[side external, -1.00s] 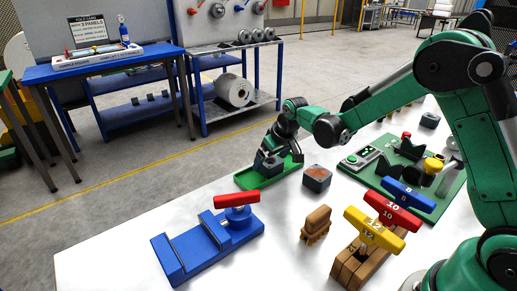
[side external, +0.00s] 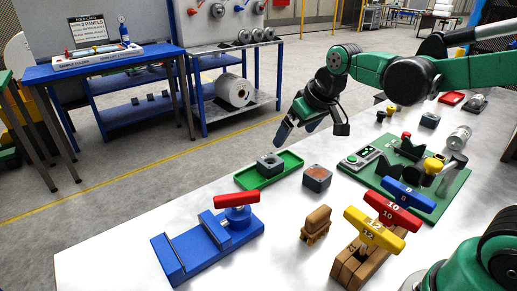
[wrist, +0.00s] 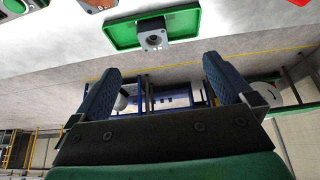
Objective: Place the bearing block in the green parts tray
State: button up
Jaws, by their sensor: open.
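The bearing block (side external: 270,163) is a dark grey block with a round hole in its top. In the wrist view the block (wrist: 153,40) lies in the green tray (wrist: 122,35), close to the tray's lower rim. My gripper (side external: 296,138) is above and beyond the tray, apart from the block. Its two blue fingers stand wide apart with nothing between them in the wrist view (wrist: 160,92).
A grey block with a reddish top (side external: 317,178) stands right of the tray. A blue vise with a red handle (side external: 212,240), a wooden piece (side external: 316,224) and T-handled tools (side external: 375,230) are nearer. A green fixture board (side external: 420,185) lies right.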

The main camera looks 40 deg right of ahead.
jog(key=s+a+f+t, duration=0.1)
jog(key=s+a, duration=0.1)
jog(key=s, duration=0.6)
jog(key=shift+s+t, duration=0.25)
jog(key=shift+t, duration=0.15)
jog(key=shift+a, duration=0.1)
dwell(0.4)
